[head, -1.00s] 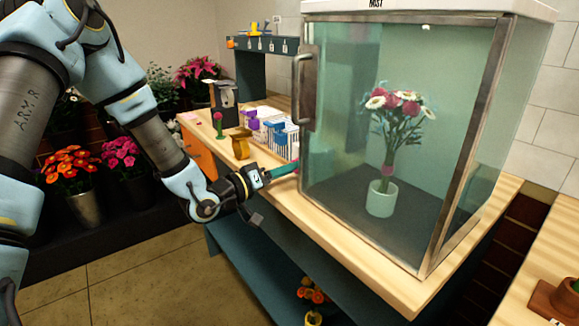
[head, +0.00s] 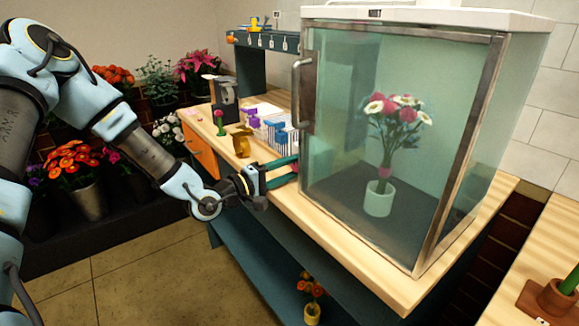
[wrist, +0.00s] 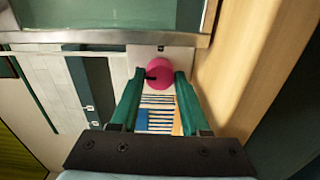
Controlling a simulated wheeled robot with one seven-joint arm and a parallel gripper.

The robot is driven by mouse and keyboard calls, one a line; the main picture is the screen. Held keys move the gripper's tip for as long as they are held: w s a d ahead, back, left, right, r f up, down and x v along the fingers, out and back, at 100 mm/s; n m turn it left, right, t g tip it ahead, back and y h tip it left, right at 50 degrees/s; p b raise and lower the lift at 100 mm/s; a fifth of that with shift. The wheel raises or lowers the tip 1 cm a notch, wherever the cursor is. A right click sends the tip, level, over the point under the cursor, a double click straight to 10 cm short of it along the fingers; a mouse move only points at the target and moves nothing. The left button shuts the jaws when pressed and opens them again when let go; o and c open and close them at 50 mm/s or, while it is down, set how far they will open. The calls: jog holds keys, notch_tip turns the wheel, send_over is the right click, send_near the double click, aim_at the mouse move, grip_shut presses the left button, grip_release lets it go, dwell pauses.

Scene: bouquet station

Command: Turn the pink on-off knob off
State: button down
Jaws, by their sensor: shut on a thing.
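The pink knob (wrist: 160,70) is round, with a small dark mark on its left side in the wrist view. It sits just below the metal frame of the glass cabinet (head: 405,18). The two green fingers of my gripper (wrist: 160,82) are on either side of the knob and shut on it. In the head view my gripper (head: 294,169) reaches to the cabinet's lower left front corner.
The cabinet has a metal door handle (head: 303,92) above my gripper and a bouquet (head: 394,112) in a pale vase (head: 379,200) inside. Potted flowers line the left wall.

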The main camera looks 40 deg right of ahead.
jog(key=shift+n, duration=0.4)
jog(key=c, duration=0.7)
grip_release()
jog(key=shift+a, duration=0.1)
jog(key=a+b, duration=0.1)
jog(key=a, duration=0.6)
jog(key=a+b, duration=0.1)
jog(key=a, duration=0.2)
jog(key=shift+w+a+b, duration=0.3)
jog(key=shift+w+a, duration=0.05)
jog(key=shift+f, duration=0.1)
